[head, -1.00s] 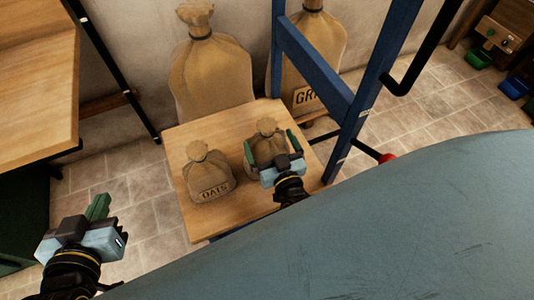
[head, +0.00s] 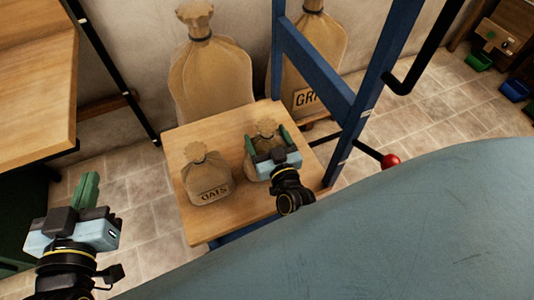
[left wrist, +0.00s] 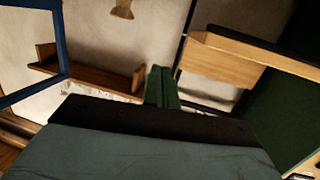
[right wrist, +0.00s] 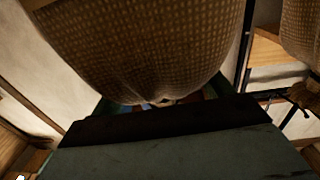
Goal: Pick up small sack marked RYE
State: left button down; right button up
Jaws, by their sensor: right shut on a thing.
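Two small tan sacks are on a small wooden table (head: 235,222). The left one (head: 205,175) is marked OATS. My right gripper (head: 267,143) is shut on the other small sack (head: 265,127), with its fingers on either side. Its label is hidden behind the gripper, so I cannot read RYE on it. In the right wrist view this sack (right wrist: 150,45) fills the upper middle. I cannot tell whether it touches the tabletop. My left gripper (head: 87,190) is empty, away to the left of the table; its fingers are together in the left wrist view (left wrist: 161,86).
A large tied sack (head: 210,80) stands behind the table. Another large sack, its label partly hidden (head: 322,55), stands behind a blue frame (head: 315,65). A red knob (head: 390,161) sticks out on the right. A wooden bench (head: 35,90) is at the left.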

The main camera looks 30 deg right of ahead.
jog(key=c, duration=0.9)
jog(key=shift+w+r, duration=0.1)
jog(key=shift+r, duration=0.1)
jog(key=shift+r, duration=0.1)
